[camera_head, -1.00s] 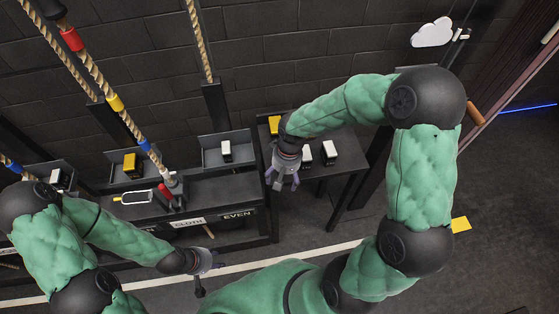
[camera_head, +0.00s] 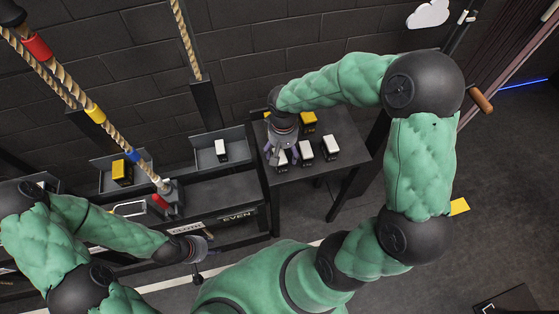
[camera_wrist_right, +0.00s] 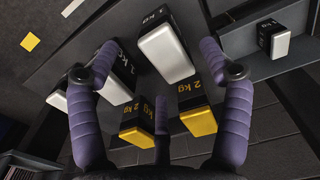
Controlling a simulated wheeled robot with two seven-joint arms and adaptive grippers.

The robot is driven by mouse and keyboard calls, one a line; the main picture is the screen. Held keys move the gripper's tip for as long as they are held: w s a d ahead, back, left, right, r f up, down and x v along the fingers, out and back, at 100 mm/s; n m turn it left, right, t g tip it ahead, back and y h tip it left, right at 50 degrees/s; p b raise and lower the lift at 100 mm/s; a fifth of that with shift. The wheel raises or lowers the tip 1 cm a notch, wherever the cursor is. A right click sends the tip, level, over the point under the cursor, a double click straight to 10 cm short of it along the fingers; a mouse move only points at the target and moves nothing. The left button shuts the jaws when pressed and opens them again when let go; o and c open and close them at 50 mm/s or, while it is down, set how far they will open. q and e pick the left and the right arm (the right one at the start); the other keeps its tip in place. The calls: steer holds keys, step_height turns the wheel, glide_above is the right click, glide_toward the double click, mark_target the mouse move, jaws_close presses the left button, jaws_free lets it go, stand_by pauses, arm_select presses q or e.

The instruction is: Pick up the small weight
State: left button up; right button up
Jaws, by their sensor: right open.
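The small weights are black blocks with white ends, marked kg. Three stand on the dark side table (camera_head: 345,128): a left one (camera_head: 282,158), a middle one (camera_head: 305,151) and a right one (camera_head: 330,148). My right gripper (camera_head: 276,157) is over the left one, partly hiding it. In the right wrist view, a white-ended weight (camera_wrist_right: 164,54) shows between the spread purple fingers of my right gripper (camera_wrist_right: 158,70), with no clear contact. My left gripper (camera_head: 207,246) hangs low, near the white floor line, away from the weights; its jaws are too small to read.
Yellow-ended weights marked 2 kg stand behind the white ones, one of them clear (camera_head: 308,122). Another white weight (camera_head: 221,151) sits in a wall tray, and a yellow one (camera_head: 121,172) in the tray left of it. Ropes hang at the left.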

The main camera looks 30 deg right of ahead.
mark_target(282, 156)
steer(key=shift+w+f, duration=0.15)
steer(key=shift+f, duration=0.75)
step_height(282, 156, down, 5)
steer(key=shift+w+b, duration=0.15)
steer(key=shift+b, duration=0.95)
steer(key=shift+d+r, duration=0.1)
jaws_close()
